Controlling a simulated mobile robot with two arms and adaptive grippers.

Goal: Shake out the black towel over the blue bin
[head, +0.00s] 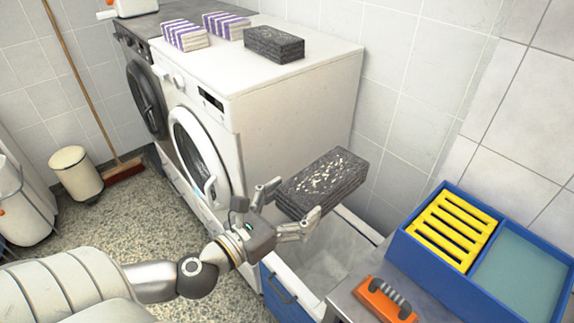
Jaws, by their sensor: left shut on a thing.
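A folded black towel (325,180) with pale flecks scattered on its top is held by my left gripper (292,202). The gripper's fingers are shut on its near end. The towel is above the blue bin (288,300), seemingly clear of it, near the side of the white washing machine. The bin has a dark handle on its blue wall, a white rim and a pale grey inside, partly hidden by the gripper and towel. Another folded dark towel (274,45) lies on top of the washing machine. My right gripper is not in view.
The white washing machine (300,95) stands behind the bin, with two purple-striped towels (184,36) (227,25) on top. At right, a blue tray (430,262) holds a yellow slatted rack (454,229). An orange brush (385,299) lies in front of it. A broom (85,85) leans at left.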

